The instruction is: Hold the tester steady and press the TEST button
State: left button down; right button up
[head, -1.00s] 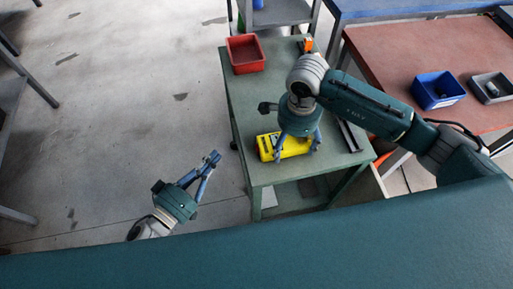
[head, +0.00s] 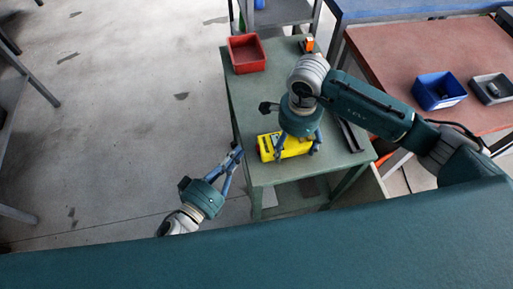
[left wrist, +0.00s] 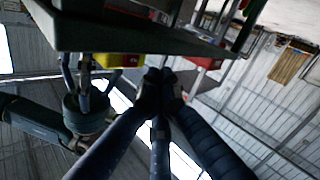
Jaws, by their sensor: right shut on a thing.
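The yellow tester (head: 268,147) lies on the green table (head: 265,95) near its front left edge. My right gripper (head: 297,150) comes down over it from above and is shut on it, hiding its middle. The TEST button cannot be made out. My left gripper (head: 236,154) is shut and empty, with its fingertips just off the table's left edge, left of the tester and apart from it. In the left wrist view, the left fingertips (left wrist: 161,86) meet, and the yellow tester (left wrist: 118,60) shows beside the right gripper (left wrist: 86,72).
A red bin (head: 246,53) stands at the table's back left, and a small orange item (head: 307,45) at its back right. A brown-topped bench (head: 405,55) with a blue bin (head: 438,90) and a grey tray (head: 490,88) stands to the right. The floor on the left is open.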

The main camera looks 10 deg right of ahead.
aim_at(257, 141)
pick_arm(q)
jog(key=shift+w+d, duration=0.1)
jog(key=shift+d, duration=0.95)
dwell(0.7)
jog(key=shift+d, duration=0.4)
jog(key=shift+d, duration=0.5)
dwell(0.7)
jog(key=shift+a, duration=0.9)
jog(key=a, duration=0.5)
jog(key=shift+s, duration=0.2)
